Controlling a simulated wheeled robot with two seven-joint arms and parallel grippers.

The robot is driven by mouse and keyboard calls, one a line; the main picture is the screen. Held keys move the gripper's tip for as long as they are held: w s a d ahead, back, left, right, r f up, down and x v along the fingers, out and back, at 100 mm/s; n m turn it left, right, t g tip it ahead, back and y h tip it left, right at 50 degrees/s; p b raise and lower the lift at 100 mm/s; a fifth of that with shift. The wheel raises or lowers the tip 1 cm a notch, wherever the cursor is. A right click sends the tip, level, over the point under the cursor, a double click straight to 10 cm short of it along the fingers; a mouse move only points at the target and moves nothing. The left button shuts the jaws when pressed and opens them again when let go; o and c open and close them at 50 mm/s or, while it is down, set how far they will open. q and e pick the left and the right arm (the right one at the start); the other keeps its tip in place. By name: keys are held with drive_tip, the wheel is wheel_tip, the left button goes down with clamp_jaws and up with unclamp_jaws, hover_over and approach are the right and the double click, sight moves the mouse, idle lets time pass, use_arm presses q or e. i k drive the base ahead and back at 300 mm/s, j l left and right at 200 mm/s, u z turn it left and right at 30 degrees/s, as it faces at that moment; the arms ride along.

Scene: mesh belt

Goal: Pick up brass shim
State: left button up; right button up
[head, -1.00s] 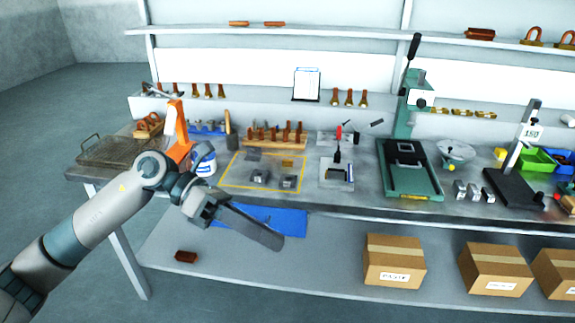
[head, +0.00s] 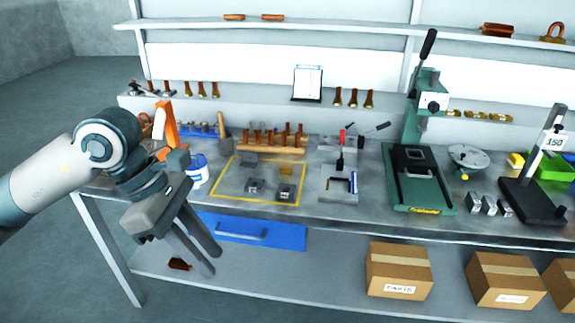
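The brass shim (head: 286,169) looks like a small flat brass-coloured piece lying inside the yellow outlined area (head: 213,194) on the bench. Small grey metal blocks (head: 286,192) lie near it in the same outline. My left gripper (head: 210,262) is in front of the bench's front edge, left of and nearer than the shim, with its fingers pointing down. The two fingers show apart with nothing between them. My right gripper is not in view.
A white-and-blue tub (head: 197,172) stands left of the outline and a wooden rack (head: 262,143) behind it. A small fixture (head: 338,184) and a green press (head: 423,190) stand to the right. A blue drawer (head: 262,232) is under the bench top.

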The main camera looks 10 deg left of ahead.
sight(285, 170)
drive_tip(key=i, duration=1.65)
